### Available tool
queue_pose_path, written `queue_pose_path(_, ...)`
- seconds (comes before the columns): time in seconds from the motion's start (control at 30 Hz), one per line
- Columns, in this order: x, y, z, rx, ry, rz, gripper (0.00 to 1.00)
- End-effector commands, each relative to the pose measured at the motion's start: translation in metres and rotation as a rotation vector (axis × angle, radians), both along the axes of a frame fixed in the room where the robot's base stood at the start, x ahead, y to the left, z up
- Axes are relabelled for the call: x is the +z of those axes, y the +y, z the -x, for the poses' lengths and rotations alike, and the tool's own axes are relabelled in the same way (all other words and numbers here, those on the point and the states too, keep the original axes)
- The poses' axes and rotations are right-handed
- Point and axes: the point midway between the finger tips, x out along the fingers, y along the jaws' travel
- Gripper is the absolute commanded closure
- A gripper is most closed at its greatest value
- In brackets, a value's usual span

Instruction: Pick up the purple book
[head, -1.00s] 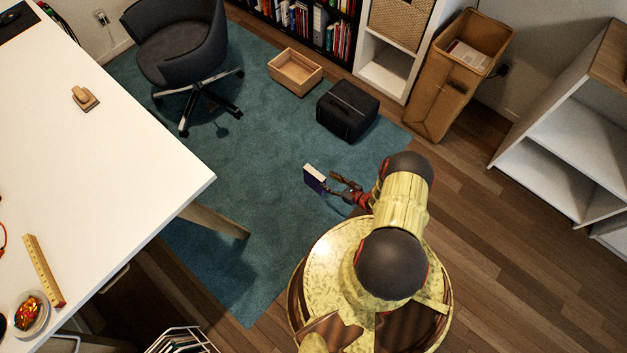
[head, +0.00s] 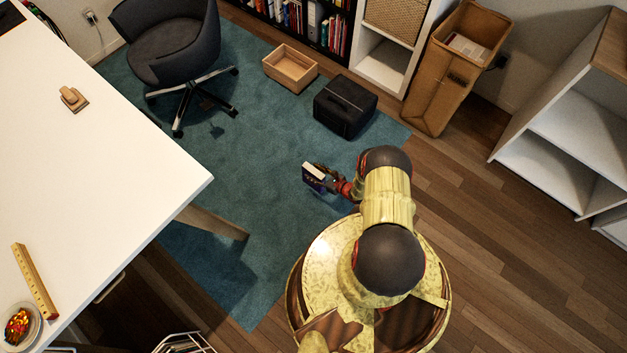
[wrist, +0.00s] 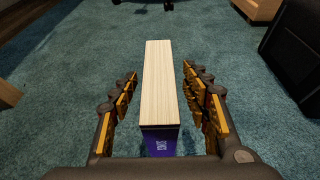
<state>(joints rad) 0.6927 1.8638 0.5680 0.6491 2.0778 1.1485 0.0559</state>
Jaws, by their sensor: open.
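The purple book (head: 313,180) stands on edge over the teal rug in the head view, just in front of my gripper (head: 325,176). In the wrist view the book (wrist: 160,90) shows its pale page edges facing up and a purple cover at its near end. My gripper (wrist: 163,95) has its fingers on both sides of the book in that view, with a visible gap on each side. The jaws are open. The lower part of the book is hidden, so I cannot tell exactly how it rests.
A black case (head: 345,106) and an open wooden box (head: 290,68) sit on the rug beyond the book. A white desk (head: 110,180) is at the left, an office chair (head: 170,45) behind. A white shelf (head: 575,130) stands right. The rug around the book is clear.

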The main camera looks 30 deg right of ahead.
Motion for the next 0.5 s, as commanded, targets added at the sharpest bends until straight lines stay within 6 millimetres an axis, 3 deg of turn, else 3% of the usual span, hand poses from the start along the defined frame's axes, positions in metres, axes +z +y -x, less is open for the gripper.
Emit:
queue_pose_path(0.27,-0.0013,0.0017,-0.0034,-0.001,0.001,-0.002,0.53)
queue_pose_path(0.5,-0.0012,0.0015,-0.0033,0.0,0.0,-0.001,0.66)
